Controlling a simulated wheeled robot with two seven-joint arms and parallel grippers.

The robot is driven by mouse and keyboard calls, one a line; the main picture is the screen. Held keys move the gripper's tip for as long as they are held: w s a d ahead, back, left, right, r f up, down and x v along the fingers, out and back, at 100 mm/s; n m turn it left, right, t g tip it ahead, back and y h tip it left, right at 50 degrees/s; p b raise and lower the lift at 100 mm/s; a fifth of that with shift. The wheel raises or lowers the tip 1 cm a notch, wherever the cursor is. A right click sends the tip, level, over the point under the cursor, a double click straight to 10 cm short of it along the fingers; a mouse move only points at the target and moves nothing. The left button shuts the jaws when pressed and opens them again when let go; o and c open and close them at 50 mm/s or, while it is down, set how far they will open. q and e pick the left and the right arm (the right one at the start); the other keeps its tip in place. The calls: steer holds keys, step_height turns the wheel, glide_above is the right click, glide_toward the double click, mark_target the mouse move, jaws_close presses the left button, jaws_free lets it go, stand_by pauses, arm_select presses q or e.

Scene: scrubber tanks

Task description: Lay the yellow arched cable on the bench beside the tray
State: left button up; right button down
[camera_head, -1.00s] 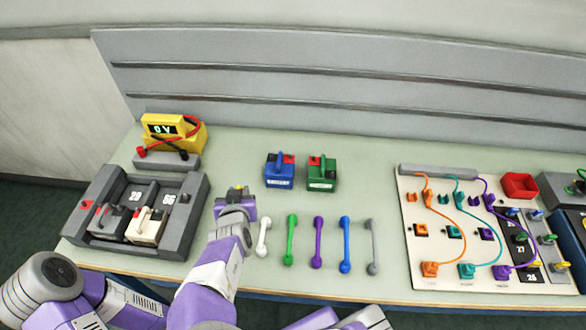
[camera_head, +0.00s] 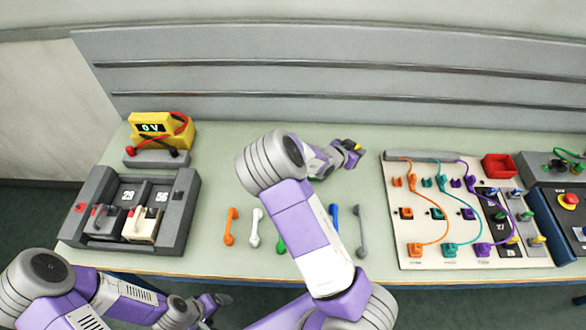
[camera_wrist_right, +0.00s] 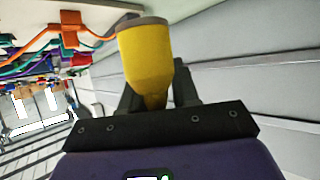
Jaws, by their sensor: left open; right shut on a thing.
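My right gripper (camera_head: 354,147) is over the back middle of the bench, left of the board with the cables. It is shut on a yellow thing with a dark grey end, likely the yellow arched cable (camera_wrist_right: 146,58), which fills the space between the fingers in the right wrist view. In the head view only a small yellow bit of it shows at the fingertips, so its arch cannot be made out. My left gripper (camera_head: 222,299) is open, low in front of the bench's front edge.
Straight cables lie in a row: orange (camera_head: 231,226), white (camera_head: 256,228), grey (camera_head: 361,231); my right arm covers others partly or fully. A grey battery holder (camera_head: 178,217) and yellow meter (camera_head: 160,128) stand left. The cable board (camera_head: 400,240) is right. Bare bench lies behind the row.

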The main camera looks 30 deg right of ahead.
steer(key=shift+s+d, duration=0.15)
steer(key=shift+d, duration=0.15)
steer(key=shift+s+f, duration=0.1)
steer(key=shift+f, duration=0.1)
step_height(320, 180, down, 6)
steer(key=shift+r+b, duration=0.15)
steer(key=shift+b, duration=0.8)
step_height(320, 180, down, 3)
steer(key=shift+f+b, duration=0.2)
steer(key=shift+b, duration=0.2)
steer(key=shift+f, duration=0.35)
